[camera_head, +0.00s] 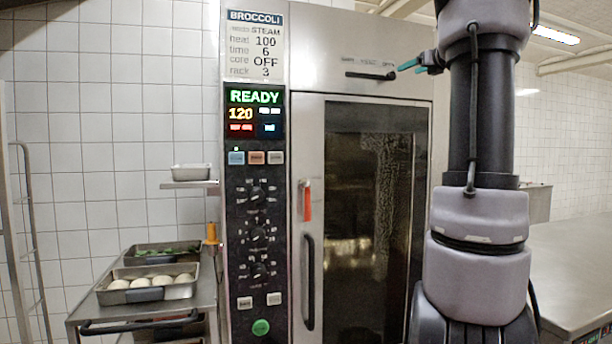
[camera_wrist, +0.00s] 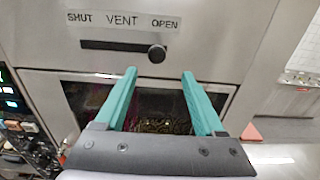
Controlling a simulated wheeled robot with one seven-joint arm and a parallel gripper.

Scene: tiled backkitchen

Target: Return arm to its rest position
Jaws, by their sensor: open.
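My gripper (camera_wrist: 160,90) is open and empty in the wrist view, its two green fingers apart. Ahead of it is the vent slider (camera_wrist: 157,53) on the oven front, with its knob at the right end of the slot, under the word OPEN. In the head view my gripper (camera_head: 420,65) is at the upper right, beside the vent slider (camera_head: 372,75); I cannot tell there whether it touches the slider. My arm is raised and stands in front of the right side of the oven (camera_head: 460,60).
The oven door (camera_head: 365,220) is shut, with a red-marked handle (camera_head: 306,200). The control panel (camera_head: 255,130) reads READY and 120. A cart (camera_head: 85,318) at the left holds trays of white round items (camera_head: 150,282) and greens (camera_head: 160,250). A steel counter (camera_head: 575,260) is at the right.

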